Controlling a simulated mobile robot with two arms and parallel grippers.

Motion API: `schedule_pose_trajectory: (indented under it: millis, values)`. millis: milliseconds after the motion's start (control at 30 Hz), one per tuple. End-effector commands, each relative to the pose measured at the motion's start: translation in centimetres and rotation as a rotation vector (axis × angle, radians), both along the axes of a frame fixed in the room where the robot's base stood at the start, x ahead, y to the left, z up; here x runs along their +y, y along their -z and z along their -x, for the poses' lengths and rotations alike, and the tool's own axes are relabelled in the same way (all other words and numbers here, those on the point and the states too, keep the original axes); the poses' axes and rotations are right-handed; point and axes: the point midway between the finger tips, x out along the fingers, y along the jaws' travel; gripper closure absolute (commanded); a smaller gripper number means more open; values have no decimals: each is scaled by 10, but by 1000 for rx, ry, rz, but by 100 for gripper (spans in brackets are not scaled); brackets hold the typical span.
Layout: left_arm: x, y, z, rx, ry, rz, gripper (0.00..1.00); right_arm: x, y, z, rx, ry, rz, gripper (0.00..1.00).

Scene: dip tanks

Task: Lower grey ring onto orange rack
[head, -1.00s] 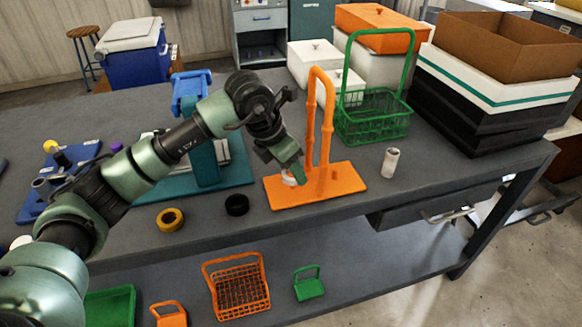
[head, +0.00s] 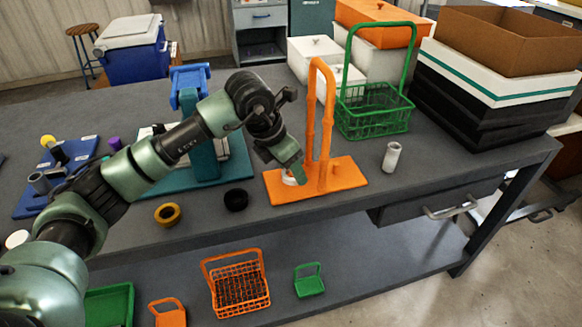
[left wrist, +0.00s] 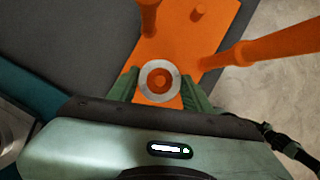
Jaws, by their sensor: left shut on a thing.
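The orange rack (head: 345,178) stands on the grey bench, a flat base with a tall looped handle and short pegs. My left gripper (head: 292,170) is low over the left part of its base. It is shut on the grey ring (left wrist: 146,85), which also shows as a pale sliver in the head view (head: 289,180). In the left wrist view the ring lies flat between my fingers (left wrist: 160,88), with an orange peg (left wrist: 160,81) centred in its hole. I cannot tell whether the ring touches the base. My right gripper is not in view.
A black ring (head: 236,200) and a yellow ring (head: 167,213) lie left of the rack. A white cylinder (head: 391,157) stands to its right, and a green basket (head: 372,122) behind. A teal stand (head: 205,160) is at the left. Bench between rack and front edge is narrow.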

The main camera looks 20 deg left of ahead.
Motion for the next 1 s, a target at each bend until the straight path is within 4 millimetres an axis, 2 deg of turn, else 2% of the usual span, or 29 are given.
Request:
schedule_pose_trajectory:
  millis: [933, 967, 1000]
  values:
    - [0, 11, 0, -2, 0, 1, 100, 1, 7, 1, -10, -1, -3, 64]
    - [0, 11, 0, -2, 0, 1, 42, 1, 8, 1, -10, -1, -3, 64]
    - [0, 11, 0, -2, 0, 1, 31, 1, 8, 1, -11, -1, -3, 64]
